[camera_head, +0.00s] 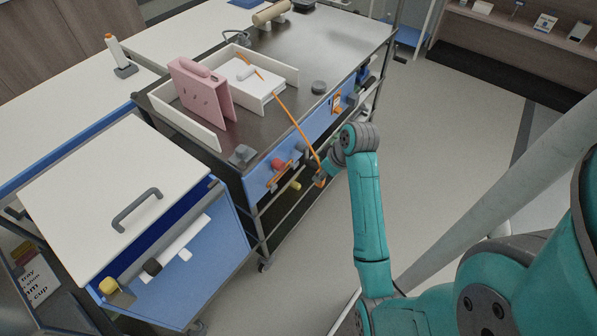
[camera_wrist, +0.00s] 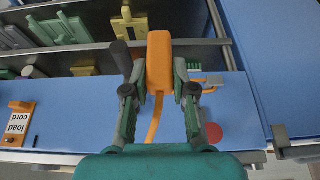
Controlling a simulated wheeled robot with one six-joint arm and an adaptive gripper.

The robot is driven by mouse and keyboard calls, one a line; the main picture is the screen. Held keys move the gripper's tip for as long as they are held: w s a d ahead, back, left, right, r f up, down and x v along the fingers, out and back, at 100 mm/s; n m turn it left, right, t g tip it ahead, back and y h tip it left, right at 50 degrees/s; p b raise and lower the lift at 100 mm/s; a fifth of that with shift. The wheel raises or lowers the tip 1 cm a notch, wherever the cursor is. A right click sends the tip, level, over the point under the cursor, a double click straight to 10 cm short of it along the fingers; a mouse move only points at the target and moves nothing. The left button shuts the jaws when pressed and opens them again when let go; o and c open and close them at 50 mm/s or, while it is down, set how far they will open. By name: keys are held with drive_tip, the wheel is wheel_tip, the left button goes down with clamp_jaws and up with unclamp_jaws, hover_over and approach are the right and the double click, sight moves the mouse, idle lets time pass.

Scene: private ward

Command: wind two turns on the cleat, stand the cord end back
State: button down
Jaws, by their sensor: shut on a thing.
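My gripper (camera_head: 321,175) is beyond the trolley's near blue side. It is shut on the orange block-shaped cord end (camera_wrist: 158,62), seen between its fingers in the wrist view. The orange cord (camera_head: 297,122) runs slanting and fairly straight from the white box on the trolley top down to my gripper. In the wrist view the cord (camera_wrist: 155,118) trails from the block toward the lower edge. A holder labelled "load cord" (camera_wrist: 18,123) is on the blue panel. An orange bar (camera_head: 272,183) by the red knob may be the cleat; my finger partly hides that area in the wrist view. No turns can be made out.
A red knob (camera_wrist: 213,133) projects from the blue panel (camera_wrist: 70,105). A pink binder (camera_head: 200,92) and white box (camera_head: 252,92) stand on the trolley top. Floor at right (camera_head: 450,150) is clear.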

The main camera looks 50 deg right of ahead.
drive_tip(key=w, duration=0.7)
drive_tip(key=a, duration=0.8)
wheel_tip(320, 180, down, 6)
drive_tip(key=shift+s+a+f, duration=0.15)
drive_tip(key=shift+a+f, duration=0.1)
drive_tip(key=shift+a, duration=0.1)
drive_tip(key=s, duration=0.7)
drive_tip(key=shift+d, duration=0.15)
